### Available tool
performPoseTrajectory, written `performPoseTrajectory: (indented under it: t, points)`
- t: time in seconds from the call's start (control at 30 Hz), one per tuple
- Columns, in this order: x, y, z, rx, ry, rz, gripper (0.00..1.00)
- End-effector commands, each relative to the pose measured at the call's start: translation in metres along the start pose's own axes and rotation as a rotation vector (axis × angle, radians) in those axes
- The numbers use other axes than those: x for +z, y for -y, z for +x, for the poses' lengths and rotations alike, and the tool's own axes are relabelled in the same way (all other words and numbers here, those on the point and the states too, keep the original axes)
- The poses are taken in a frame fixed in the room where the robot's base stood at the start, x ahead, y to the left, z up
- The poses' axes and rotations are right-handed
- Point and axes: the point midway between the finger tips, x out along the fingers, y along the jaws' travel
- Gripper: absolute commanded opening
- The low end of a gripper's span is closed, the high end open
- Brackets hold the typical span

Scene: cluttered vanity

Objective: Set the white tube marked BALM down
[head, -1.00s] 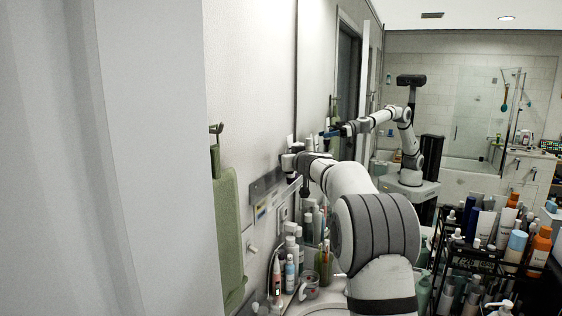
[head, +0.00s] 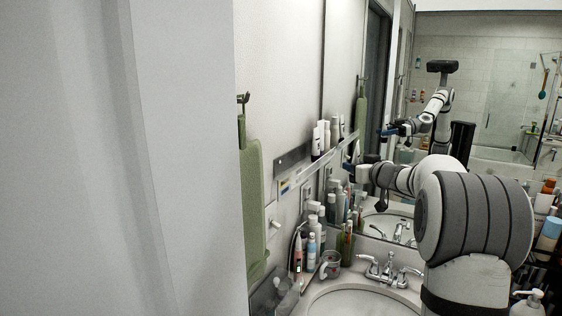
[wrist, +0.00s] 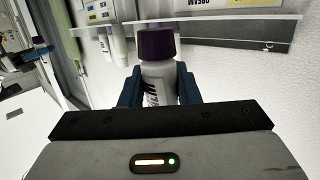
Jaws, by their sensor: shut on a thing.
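In the wrist view my gripper (wrist: 158,92) is shut on a white tube (wrist: 155,76) with a dark purple cap. Dark blue fingers press on both its sides. Part of dark lettering shows on the tube, but I cannot read the whole word. The cap points to the top of the wrist picture, close to the edge of a clear shelf (wrist: 95,37); I cannot tell whether they touch. In the head view my gripper (head: 355,166) is beside the wall shelf (head: 292,160), and the held tube cannot be told apart there.
White tubes (head: 317,138) stand on the wall shelf. Several bottles (head: 313,240) and a cup with brushes (head: 347,248) crowd the counter below, beside the faucet (head: 388,270) and sink (head: 362,303). A green cloth (head: 252,200) hangs at left. The mirror repeats my arm.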

Motion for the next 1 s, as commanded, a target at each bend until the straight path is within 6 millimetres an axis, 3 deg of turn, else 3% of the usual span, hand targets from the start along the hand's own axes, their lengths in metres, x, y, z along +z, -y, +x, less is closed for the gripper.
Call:
performPoseTrajectory:
  t: [0.03,0.23,0.4,0.5,0.63,0.8,1.0]
  points:
    - [0.033,0.016,0.005,-0.034,0.007,0.005,0.07]
    - [0.137,0.080,0.006,-0.127,0.009,-0.007,0.07]
    - [0.221,0.128,-0.014,-0.130,0.009,-0.009,0.07]
    - [0.261,0.148,-0.032,-0.100,0.009,-0.006,0.07]
    - [0.299,0.165,-0.055,-0.054,0.007,-0.003,0.07]
    - [0.323,0.174,-0.074,-0.011,0.003,0.000,0.06]
    - [0.350,0.181,-0.075,0.054,0.008,0.011,0.06]
